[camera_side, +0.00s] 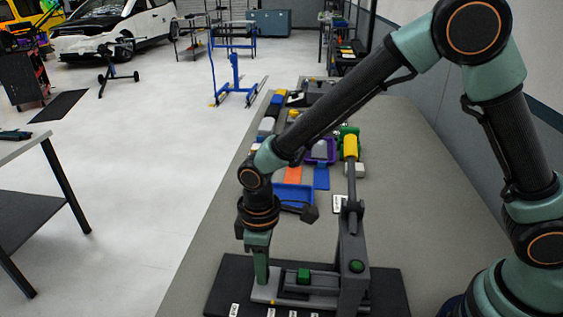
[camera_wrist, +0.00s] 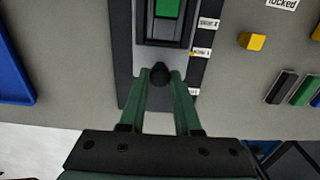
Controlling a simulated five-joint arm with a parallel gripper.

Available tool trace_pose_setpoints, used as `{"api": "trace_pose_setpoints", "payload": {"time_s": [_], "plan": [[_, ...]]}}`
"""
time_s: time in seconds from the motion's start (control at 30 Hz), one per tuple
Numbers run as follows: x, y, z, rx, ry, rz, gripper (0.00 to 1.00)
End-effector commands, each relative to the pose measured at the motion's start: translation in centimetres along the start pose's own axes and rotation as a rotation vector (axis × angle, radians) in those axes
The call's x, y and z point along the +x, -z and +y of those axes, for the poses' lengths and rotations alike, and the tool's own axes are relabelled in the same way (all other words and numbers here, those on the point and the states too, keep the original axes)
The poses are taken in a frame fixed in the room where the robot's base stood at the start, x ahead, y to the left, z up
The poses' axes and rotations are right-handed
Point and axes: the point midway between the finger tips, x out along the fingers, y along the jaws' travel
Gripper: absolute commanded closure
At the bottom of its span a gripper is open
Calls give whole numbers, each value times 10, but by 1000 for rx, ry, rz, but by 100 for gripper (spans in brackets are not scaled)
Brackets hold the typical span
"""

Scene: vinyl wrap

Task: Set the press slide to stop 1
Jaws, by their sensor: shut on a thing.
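The press (camera_side: 352,262) stands on a dark base plate (camera_side: 385,292) on the bench, with its lever upright and a yellow handle on top. Its light grey slide (camera_side: 285,294) lies low on the plate and carries a green block (camera_side: 304,275). In the wrist view the green block (camera_wrist: 167,8) is at the top edge and the slide ends in a black knob (camera_wrist: 160,73). My gripper (camera_wrist: 161,82) is shut on this knob, one green finger on each side. In the side view my gripper (camera_side: 261,272) points down at the slide's left end and hides the knob.
Several white stop labels (camera_wrist: 201,52) line the plate beside the slide; their print is too small to read surely. A "locked" label (camera_wrist: 282,3) and a yellow block (camera_wrist: 252,41) lie to the right. Blue trays (camera_side: 293,196) and parts fill the bench behind.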

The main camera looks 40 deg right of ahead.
Motion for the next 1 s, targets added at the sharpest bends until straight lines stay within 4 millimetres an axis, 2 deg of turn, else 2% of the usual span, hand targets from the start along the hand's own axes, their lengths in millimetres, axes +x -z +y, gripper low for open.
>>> {"api": "trace_pose_setpoints", "payload": {"time_s": [0.23,0.27,0.3,0.33,0.73,0.87,1.0], "plan": [[-2,2,0,-1,-1,6,100],[-2,2,0,-1,-1,6,65],[-2,2,0,-1,-1,6,49],[-2,2,0,-1,-1,6,38],[-5,1,0,-1,-1,5,38],[-22,2,0,-1,-2,8,38],[-50,2,0,-1,-2,11,38]]}}
